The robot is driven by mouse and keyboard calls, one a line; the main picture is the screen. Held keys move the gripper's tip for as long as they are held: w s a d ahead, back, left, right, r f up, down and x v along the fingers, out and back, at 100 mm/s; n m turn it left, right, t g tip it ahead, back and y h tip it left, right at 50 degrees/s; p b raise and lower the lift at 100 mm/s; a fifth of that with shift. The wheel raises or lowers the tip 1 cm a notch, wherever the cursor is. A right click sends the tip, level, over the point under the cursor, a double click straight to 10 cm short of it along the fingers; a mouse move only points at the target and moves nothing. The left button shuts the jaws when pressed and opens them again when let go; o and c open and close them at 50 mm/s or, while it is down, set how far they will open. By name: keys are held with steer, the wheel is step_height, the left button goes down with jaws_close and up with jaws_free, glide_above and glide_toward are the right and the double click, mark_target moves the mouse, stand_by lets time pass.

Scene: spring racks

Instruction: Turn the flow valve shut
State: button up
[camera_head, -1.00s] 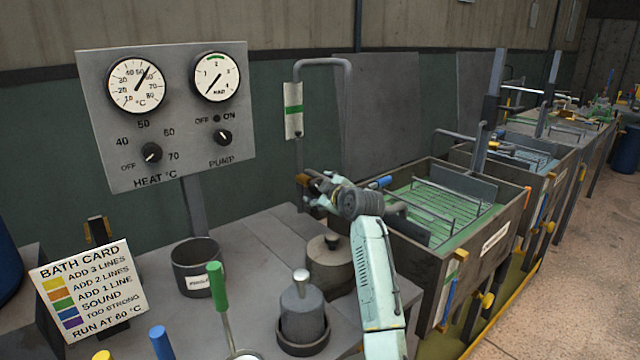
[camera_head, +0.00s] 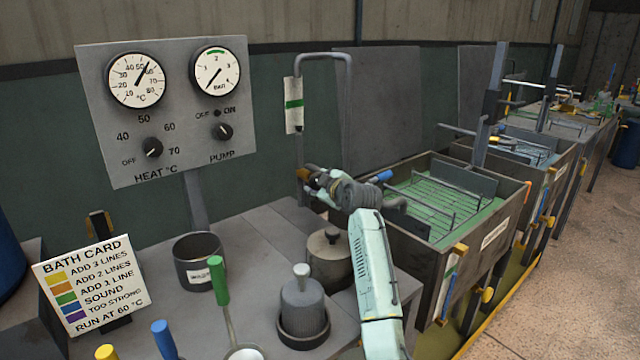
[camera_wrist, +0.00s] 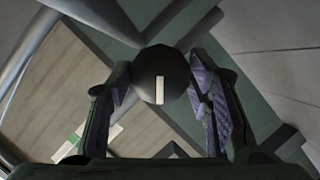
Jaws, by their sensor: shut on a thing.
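The flow valve shows in the wrist view as a dark round knob (camera_wrist: 158,65) with a white mark, upright in that picture. My gripper (camera_wrist: 163,88) is shut on it, one purple-padded finger at each side. In the head view my gripper (camera_head: 318,180) is at the lower part of the bent grey pipe (camera_head: 348,100), by a brass-coloured fitting (camera_head: 303,174). The knob is mostly hidden there by my gripper and wrist. The pressure gauge (camera_head: 216,71) has its needle pointing down-left.
A green-filled bath tank (camera_head: 500,228) stands right of my arm. The gauge panel (camera_head: 185,120) and bath card (camera_head: 92,285) stand at left.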

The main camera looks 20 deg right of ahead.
steer(key=shift+c, duration=1)
steer(key=m+g+y, duration=0.1)
steer(key=m, duration=0.2)
steer(key=shift+y, duration=0.3)
steer(key=o, duration=1.1)
steer(key=v, duration=1.2)
steer(key=shift+d+r, duration=0.1)
